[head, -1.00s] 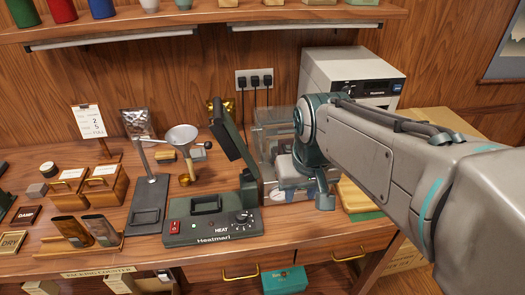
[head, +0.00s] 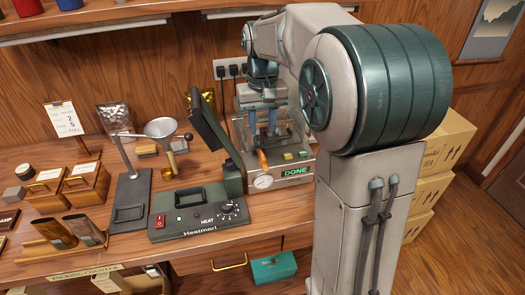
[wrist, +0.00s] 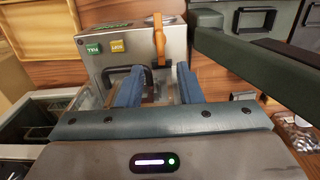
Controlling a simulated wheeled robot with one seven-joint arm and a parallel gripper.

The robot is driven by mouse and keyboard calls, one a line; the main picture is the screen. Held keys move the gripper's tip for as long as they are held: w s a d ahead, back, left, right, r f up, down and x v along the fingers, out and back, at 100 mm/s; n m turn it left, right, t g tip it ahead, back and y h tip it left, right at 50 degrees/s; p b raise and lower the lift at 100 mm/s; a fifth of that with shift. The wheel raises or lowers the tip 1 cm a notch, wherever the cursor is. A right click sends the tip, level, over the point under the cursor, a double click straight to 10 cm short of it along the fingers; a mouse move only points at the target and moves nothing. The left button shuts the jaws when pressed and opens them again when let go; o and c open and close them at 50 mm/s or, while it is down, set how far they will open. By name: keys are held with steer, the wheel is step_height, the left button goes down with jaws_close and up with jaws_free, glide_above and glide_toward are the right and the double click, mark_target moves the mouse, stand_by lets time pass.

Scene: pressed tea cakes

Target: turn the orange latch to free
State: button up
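The orange latch (head: 262,159) is a short lever on the front of a grey machine with a clear chamber (head: 285,168). It stands nearly upright, left of the buttons in the head view. In the wrist view the latch (wrist: 158,42) is at top centre, just beyond the fingertips and roughly in line with the gap between them. My gripper (head: 262,134) is over the machine, its blue fingers pointing down behind the latch. In the wrist view my gripper (wrist: 158,70) is open, with the fingers apart and no latch between them. I cannot tell whether a finger touches anything.
The machine has a green DONE display (head: 296,171), a round gauge (head: 263,182) and yellow and green buttons. A heat sealer (head: 197,212) with its dark arm (head: 208,130) raised stands close on the left. Cartons (head: 435,175) are stacked at right.

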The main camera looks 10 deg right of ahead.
mark_target(262, 155)
step_height(262, 155, down, 10)
steer(key=shift+r, duration=0.1)
steer(key=shift+c, duration=0.3)
jaws_close()
